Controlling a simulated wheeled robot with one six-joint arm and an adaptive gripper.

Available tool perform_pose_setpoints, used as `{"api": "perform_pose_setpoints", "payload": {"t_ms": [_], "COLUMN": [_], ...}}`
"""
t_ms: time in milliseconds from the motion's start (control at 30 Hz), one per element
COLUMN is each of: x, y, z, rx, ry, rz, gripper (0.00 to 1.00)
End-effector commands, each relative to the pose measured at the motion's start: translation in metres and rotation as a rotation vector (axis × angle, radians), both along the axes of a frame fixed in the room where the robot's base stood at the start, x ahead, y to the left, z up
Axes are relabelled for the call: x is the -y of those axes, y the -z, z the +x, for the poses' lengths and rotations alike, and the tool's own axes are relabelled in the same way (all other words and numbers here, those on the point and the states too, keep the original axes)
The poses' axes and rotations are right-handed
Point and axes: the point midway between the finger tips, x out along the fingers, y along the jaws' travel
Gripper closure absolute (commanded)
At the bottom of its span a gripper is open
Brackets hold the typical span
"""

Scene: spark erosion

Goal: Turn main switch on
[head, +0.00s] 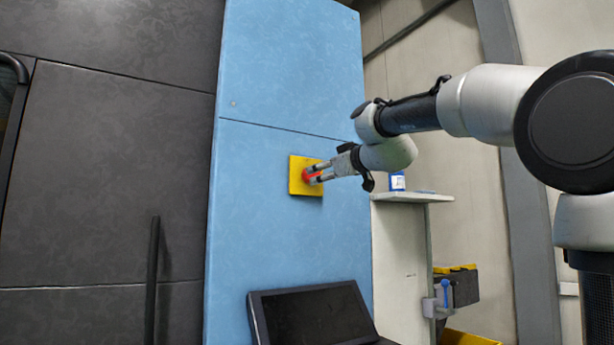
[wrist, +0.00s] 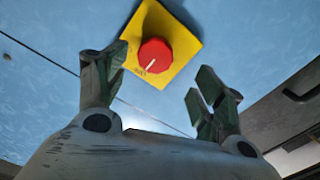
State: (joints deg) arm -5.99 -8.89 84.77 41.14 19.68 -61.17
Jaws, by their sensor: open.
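The main switch is a round red knob (wrist: 155,56) on a square yellow plate (wrist: 184,44), fixed to the blue cabinet front. The knob has a white line that points to its lower left in the wrist view. In the head view the red knob (head: 307,175) is partly hidden by my fingers, and the yellow plate (head: 300,187) shows around it. My gripper (head: 318,174) is at the knob in the head view. In the wrist view my gripper (wrist: 165,75) is open, with one finger on each side of the knob's lower part. I cannot tell whether the fingers touch it.
A dark monitor (head: 312,318) juts out below the switch. A grey shelf (head: 412,197) with a small blue-and-white container (head: 397,182) stands right of the cabinet. A dark cabinet with a vertical handle (head: 153,280) is on the left. The blue panel around the plate is clear.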

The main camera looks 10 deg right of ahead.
Motion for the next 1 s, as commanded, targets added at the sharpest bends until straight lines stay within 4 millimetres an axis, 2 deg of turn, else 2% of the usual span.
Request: {"api": "perform_pose_setpoints", "payload": {"t_ms": [267,700,1000], "x": [0.001,-0.018,-0.021], "y": [-0.003,-0.002,-0.003], "z": [0.006,0.068,0.075], "rx": [0.046,0.045,0.046], "ry": [0.013,0.014,0.015], "rz": [-0.085,-0.087,-0.086], "gripper": [0.31,0.31,0.31]}}
